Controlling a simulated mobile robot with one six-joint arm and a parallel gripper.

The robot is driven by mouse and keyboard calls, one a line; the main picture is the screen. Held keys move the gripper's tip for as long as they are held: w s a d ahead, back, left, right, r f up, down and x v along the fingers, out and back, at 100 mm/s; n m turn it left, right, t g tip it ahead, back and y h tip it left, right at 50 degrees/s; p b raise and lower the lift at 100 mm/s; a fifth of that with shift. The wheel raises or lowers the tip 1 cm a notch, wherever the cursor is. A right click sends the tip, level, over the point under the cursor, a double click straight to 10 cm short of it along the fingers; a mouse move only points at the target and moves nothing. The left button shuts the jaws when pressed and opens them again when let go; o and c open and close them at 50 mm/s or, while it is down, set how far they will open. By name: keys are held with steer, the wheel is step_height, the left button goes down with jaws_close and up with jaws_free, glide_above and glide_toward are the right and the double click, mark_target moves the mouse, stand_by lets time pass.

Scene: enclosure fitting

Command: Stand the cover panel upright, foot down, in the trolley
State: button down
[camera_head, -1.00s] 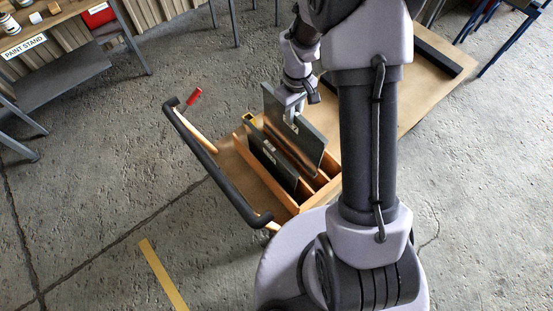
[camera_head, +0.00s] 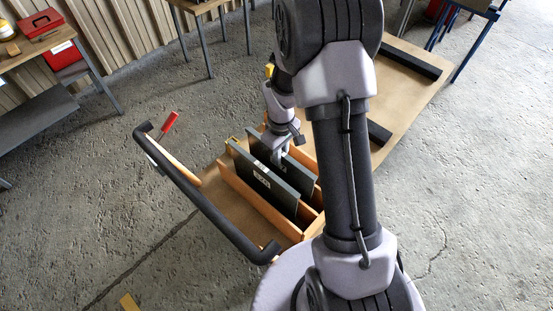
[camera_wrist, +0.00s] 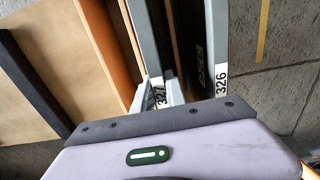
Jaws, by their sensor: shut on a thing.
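My gripper (camera_head: 279,157) is shut on the top edge of the cover panel (camera_head: 303,176), a dark grey sheet standing upright. The panel is in a slot of the wooden rack (camera_head: 297,233) on the trolley, its top about level with the neighbouring panel's. Its lower edge is hidden, so I cannot tell whether it touches the slot floor. In the wrist view the held panel's label (camera_wrist: 160,96) reads 327, between my fingers (camera_wrist: 158,97). A second dark panel (camera_head: 255,173) stands in the rack beside it, apart; its label (camera_wrist: 221,86) reads 326.
The trolley's black handle (camera_head: 205,200) with a red lever (camera_head: 170,122) is on the left. Its bare brown deck (camera_head: 418,98) stretches to the upper right, with black bars (camera_head: 410,57) on it. Benches stand at the back. The concrete floor at left is clear.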

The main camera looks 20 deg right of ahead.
steer(key=shift+r, duration=0.15)
steer(key=shift+d, duration=0.1)
steer(key=c, duration=1.4)
jaws_free()
steer(key=shift+o, duration=0.2)
